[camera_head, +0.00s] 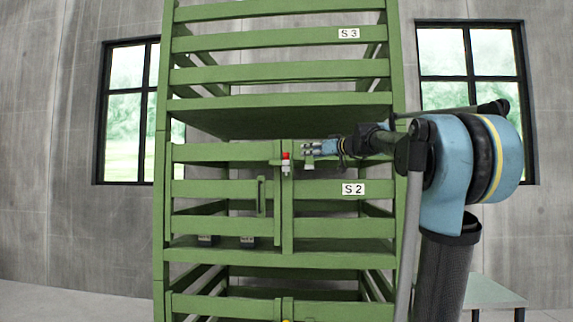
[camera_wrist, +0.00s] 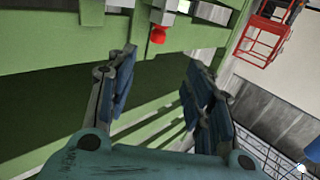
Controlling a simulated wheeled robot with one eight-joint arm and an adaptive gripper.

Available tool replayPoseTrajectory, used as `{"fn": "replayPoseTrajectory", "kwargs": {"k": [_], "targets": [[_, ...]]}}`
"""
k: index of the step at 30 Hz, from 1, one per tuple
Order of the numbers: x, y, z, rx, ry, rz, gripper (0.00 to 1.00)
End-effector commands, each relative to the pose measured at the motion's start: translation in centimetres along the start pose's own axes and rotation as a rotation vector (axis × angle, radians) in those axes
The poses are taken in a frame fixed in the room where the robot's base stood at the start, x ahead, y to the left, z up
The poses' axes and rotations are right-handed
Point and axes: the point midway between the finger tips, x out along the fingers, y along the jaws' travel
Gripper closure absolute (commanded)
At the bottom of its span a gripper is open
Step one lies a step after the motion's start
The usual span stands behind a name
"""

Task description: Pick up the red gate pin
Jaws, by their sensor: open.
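The red gate pin (camera_head: 286,156) stands upright in a pale bracket (camera_head: 286,170) on the front of the green rack, at the gate beside the S2 label. Its red head (camera_wrist: 158,35) also shows in the wrist view, beyond the fingertips and roughly between their lines. My gripper (camera_head: 309,148) is just right of the pin in the head view. In the wrist view my gripper (camera_wrist: 160,68) has its two blue-padded fingers spread apart with nothing between them. The pin's lower part is hidden in the bracket.
The green rack (camera_head: 230,104) has slatted rails, a shelf above the pin and a vertical gate handle (camera_head: 262,197) below left. Dark blocks (camera_head: 247,241) sit on the lower shelf. A red frame (camera_wrist: 265,35) stands at right in the wrist view. A table (camera_head: 490,292) is at lower right.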

Motion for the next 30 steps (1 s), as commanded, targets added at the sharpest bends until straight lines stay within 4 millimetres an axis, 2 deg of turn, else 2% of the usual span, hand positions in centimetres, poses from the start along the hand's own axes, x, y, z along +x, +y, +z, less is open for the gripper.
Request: {"fn": "replayPoseTrajectory", "kwargs": {"k": [5, 19, 24, 30], "targets": [[2.1, 0.1, -0.4, -0.002, 0.009, 0.001, 0.53], [10.1, 0.1, -0.4, -0.002, 0.007, 0.0, 0.53], [11.8, 0.2, -0.4, -0.002, 0.007, 0.002, 0.53], [12.5, 0.1, -0.3, -0.002, 0.007, 0.002, 0.53]]}}
